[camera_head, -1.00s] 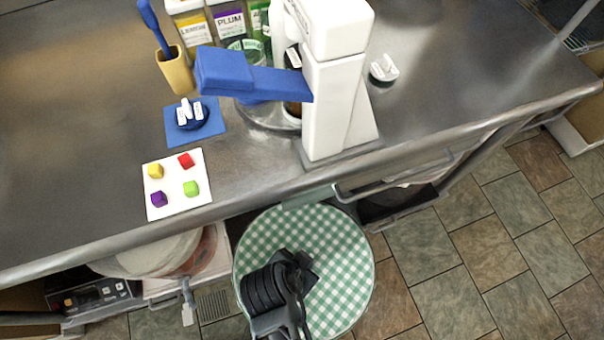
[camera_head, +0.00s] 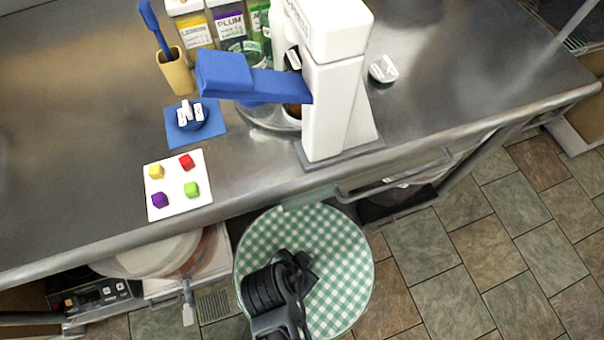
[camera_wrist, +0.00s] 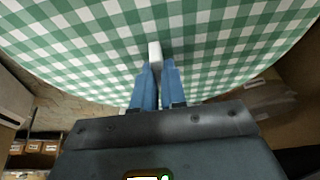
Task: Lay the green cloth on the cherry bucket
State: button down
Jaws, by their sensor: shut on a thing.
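The green cloth (camera_head: 335,245) is a round green-and-white checked piece, spread flat in front of the counter in the head view. It fills the upper part of the wrist view (camera_wrist: 220,45). My gripper (camera_head: 300,268) is over the cloth; in the wrist view its blue fingers (camera_wrist: 158,85) are shut on a small white piece (camera_wrist: 154,55) at the cloth. A pale bucket with reddish contents (camera_head: 195,255) stands under the counter edge, left of the cloth. I cannot read any label on it, so I cannot tell whether it is the cherry bucket.
The steel counter (camera_head: 80,150) overhangs behind the cloth. On it are a white and blue press (camera_head: 335,90), a white tray with coloured cubes (camera_head: 178,205) and a blue mat (camera_head: 210,135). A tap (camera_head: 188,300) juts out near the cloth's left. Tiled floor (camera_head: 480,240) is clear at right.

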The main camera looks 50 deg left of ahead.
dwell(0.3)
jog(key=c, duration=1.1)
grip_release()
jog(key=shift+o, duration=0.2)
jog(key=o, duration=0.5)
jog(key=shift+r+p, duration=3.35)
jog(key=shift+r, duration=0.15)
